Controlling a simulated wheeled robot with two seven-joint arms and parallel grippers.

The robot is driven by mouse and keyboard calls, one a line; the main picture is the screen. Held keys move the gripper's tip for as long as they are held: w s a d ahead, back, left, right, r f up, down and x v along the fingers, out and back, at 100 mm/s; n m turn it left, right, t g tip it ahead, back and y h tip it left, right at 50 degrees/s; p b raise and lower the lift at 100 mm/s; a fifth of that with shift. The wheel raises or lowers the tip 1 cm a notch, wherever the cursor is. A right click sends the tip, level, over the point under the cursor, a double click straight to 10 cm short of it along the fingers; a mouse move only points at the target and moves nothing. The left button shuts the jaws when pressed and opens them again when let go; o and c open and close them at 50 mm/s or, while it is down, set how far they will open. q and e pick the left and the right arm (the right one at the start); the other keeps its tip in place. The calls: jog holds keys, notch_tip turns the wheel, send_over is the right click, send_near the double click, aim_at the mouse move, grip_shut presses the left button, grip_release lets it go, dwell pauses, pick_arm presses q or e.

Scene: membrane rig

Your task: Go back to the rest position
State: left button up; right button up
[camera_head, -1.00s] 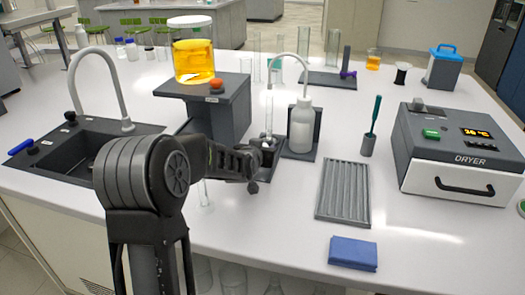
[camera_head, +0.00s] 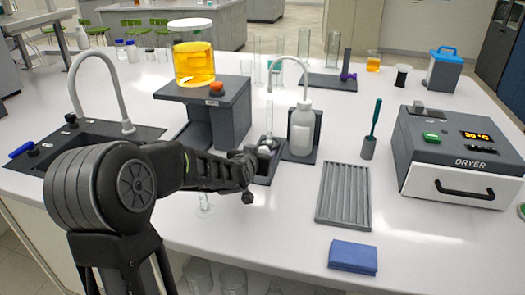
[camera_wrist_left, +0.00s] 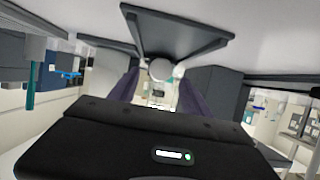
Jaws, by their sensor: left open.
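My left arm reaches in from the left in the head view, and its gripper (camera_head: 249,172) is open, over the bench near its front edge. It is just in front and to the left of a small dark stand (camera_head: 266,168) with a thin clear tube (camera_head: 269,118) upright in it. In the left wrist view the two fingers (camera_wrist_left: 159,98) are spread apart, with a pale round thing (camera_wrist_left: 161,69) beyond them. I cannot tell that anything is held. My right gripper is not in view.
A wash bottle (camera_head: 302,130) stands close by on the right. A raised dark block (camera_head: 228,110) bears a yellow-filled vessel (camera_head: 195,62). A sink (camera_head: 50,160) with a tall tap is at left. A ribbed tray (camera_head: 343,195), blue cloth (camera_head: 353,256) and dryer (camera_head: 455,150) lie right.

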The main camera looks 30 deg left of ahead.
pick_arm(q)
jog(key=shift+v, duration=1.25)
